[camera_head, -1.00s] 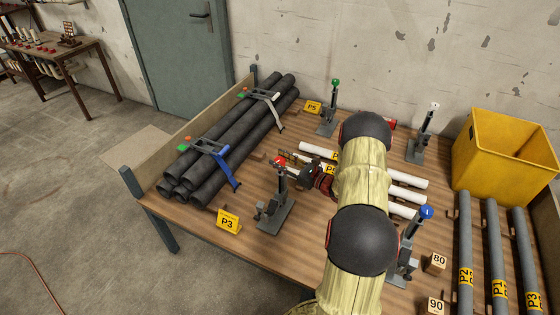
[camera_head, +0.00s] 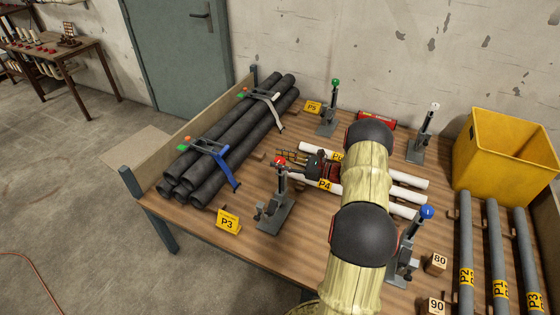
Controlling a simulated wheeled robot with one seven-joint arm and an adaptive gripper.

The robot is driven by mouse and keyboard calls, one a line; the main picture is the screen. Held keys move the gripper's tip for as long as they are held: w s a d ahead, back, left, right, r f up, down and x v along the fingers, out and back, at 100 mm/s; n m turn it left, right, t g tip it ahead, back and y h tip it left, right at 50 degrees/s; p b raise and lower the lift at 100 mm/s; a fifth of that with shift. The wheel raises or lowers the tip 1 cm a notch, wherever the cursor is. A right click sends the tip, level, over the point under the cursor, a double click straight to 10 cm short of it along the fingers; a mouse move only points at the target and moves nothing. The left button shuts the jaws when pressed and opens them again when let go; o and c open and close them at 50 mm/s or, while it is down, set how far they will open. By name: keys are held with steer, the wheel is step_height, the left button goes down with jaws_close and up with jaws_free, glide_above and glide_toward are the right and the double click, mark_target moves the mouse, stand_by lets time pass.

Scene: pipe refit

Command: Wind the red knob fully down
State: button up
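The red knob (camera_head: 280,161) tops a grey upright stand (camera_head: 275,207) at the front middle of the table, behind and right of the P3 sign. My arm reaches in from the front right, and my gripper (camera_head: 284,154) points left just behind the knob. Nothing is visibly held.
Similar stands carry a green knob (camera_head: 335,83), a white knob (camera_head: 434,106) and a blue knob (camera_head: 426,212). White pipes (camera_head: 408,193) lie beneath my arm. Black pipes (camera_head: 235,130) are strapped at left.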

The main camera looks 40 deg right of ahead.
steer(key=o, duration=0.3)
steer(key=shift+o, duration=0.2)
steer(key=v, duration=1.2)
stand_by(0.3)
